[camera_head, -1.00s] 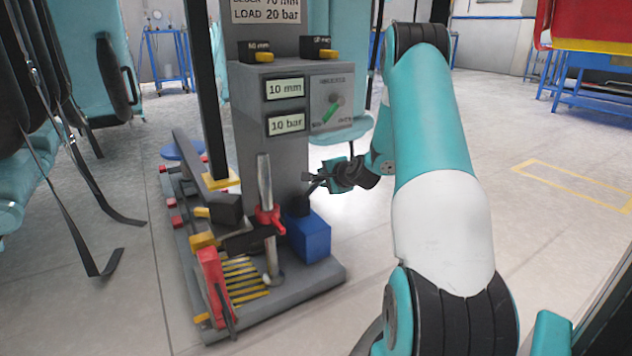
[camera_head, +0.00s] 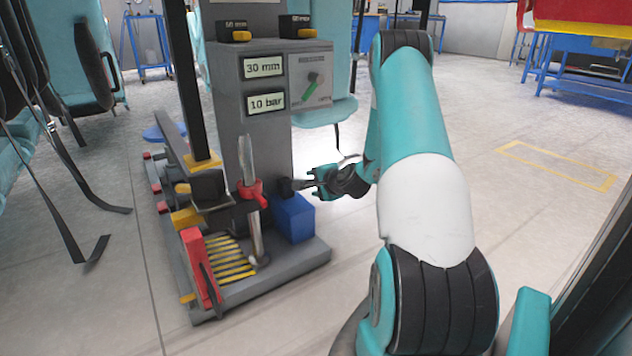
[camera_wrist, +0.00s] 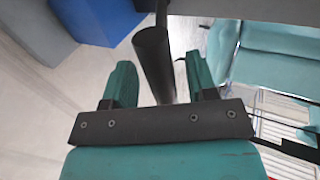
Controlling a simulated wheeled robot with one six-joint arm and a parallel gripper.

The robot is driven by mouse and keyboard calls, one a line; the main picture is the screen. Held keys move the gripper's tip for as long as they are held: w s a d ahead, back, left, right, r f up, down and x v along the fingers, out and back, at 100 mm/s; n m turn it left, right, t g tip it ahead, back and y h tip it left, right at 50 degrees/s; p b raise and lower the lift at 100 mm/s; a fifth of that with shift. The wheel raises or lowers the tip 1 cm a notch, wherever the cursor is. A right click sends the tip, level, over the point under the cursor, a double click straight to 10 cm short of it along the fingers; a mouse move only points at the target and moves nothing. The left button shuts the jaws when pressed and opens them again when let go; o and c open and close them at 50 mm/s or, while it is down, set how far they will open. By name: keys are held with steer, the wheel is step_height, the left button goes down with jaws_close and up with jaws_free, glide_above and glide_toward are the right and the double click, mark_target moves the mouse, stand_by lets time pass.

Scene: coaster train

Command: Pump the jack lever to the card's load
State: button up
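The jack lever is a dark rod that runs from the blue jack box (camera_head: 293,217) on the grey stand toward my gripper (camera_head: 318,183). In the wrist view the lever (camera_wrist: 153,62) lies between the two teal fingers of my gripper (camera_wrist: 160,84), with gaps on both sides. The fingers are open around it, apart from it. The upper display (camera_head: 264,68) reads 30 mm and the lower display (camera_head: 266,103) reads 10 bar. A panel with a green knob (camera_head: 311,85) is beside them. The card's text is out of the present view.
A red-handled upright pole (camera_head: 250,195) and a red part (camera_head: 200,268) stand on the stand's base left of the jack. Teal seats (camera_head: 70,55) with hanging straps are at the left. The floor to the right, with a yellow outline (camera_head: 560,165), is clear.

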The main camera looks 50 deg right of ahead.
steer(key=shift+r, duration=0.1)
steer(key=shift+s, duration=0.1)
steer(key=p+v, duration=0.5)
steer(key=v, duration=1.2)
stand_by(2.7)
